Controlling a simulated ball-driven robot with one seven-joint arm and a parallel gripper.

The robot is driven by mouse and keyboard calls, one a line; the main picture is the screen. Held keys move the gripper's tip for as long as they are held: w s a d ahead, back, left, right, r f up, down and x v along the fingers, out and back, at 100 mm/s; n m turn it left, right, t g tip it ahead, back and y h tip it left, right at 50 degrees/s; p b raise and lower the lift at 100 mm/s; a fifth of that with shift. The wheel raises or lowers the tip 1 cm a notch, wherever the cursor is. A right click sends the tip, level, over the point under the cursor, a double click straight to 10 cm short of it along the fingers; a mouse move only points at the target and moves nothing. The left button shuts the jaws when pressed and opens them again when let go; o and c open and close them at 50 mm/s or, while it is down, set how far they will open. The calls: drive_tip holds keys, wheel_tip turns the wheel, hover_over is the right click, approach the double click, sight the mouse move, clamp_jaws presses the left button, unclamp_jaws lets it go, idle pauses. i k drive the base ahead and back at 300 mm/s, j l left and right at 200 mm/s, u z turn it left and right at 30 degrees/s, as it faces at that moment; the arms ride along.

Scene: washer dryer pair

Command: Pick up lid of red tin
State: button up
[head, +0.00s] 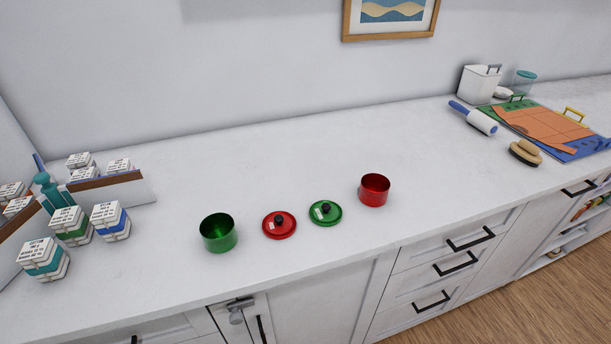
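The lid of the red tin (279,225) is a flat red disc with a black knob and a small pale label. It lies flat on the white countertop, knob up. The red tin (374,191) stands upright and open to its right. A green lid (325,213) with a black knob lies between the red lid and the red tin. A green tin (218,233) stands upright and open to the left of the red lid. My gripper is not in the head view.
Several boxes with coloured bands (110,221) stand at the left, beside a teal bottle (48,190). A lint roller (473,118), a brush (525,152) and coloured boards (550,130) lie at the right. The counter (270,165) behind the tins is clear.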

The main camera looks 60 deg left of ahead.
sight(277, 225)
drive_tip(key=u, duration=1.1)
